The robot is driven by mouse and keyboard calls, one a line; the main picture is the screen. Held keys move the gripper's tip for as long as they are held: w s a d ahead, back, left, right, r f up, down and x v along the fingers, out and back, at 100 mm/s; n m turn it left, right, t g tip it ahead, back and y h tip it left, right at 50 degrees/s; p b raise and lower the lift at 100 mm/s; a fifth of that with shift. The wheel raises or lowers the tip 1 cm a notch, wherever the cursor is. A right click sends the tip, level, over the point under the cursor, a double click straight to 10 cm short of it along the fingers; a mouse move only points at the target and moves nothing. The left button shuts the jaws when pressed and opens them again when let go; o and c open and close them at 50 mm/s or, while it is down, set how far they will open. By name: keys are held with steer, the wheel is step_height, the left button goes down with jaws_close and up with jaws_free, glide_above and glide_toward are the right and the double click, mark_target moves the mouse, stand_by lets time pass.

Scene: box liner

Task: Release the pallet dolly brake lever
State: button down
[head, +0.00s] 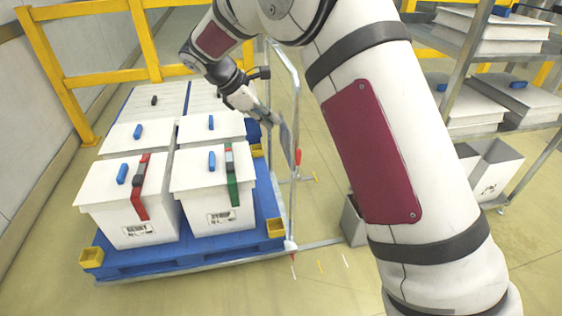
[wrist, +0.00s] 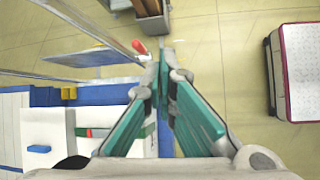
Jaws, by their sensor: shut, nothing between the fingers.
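The brake lever's red grip (head: 298,157) shows in the head view beside the upright metal frame of the dolly, at the pallet's right side. It also shows in the wrist view (wrist: 140,47), just left of and beyond my fingertips. My gripper (head: 287,148) hangs by the frame close to the red grip; whether they touch cannot be told. In the wrist view the teal fingers of my gripper (wrist: 168,70) meet near their tips with nothing between them. The blue pallet (head: 270,205) sits on the dolly. The lever's lower end is unclear.
White lidded boxes (head: 125,195) with blue handles stand on the pallet, two with red and green straps. Yellow rails (head: 95,78) run behind. A grey bin (head: 355,222) stands on the floor, and a metal shelf (head: 462,75) is at right. Floor in front is clear.

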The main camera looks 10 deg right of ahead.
steer(key=w+a+f+n+b, duration=0.1)
steer(key=w+a+f, duration=0.1)
steer(key=f, duration=0.5)
steer(key=w+a+f+n+h+b, duration=0.1)
steer(key=w+a+f+n+b, duration=0.1)
steer(key=w+f, duration=0.2)
step_height(320, 180, down, 3)
steer(key=shift+a+h, duration=0.3)
steer(key=shift+a, duration=0.1)
steer(key=b, duration=0.2)
glide_toward(297, 164)
step_height(297, 164, down, 4)
steer(key=w+d, duration=0.1)
steer(key=shift+w+d+f, duration=0.1)
steer(key=shift+w+d, duration=0.15)
steer(key=shift+d, duration=0.5)
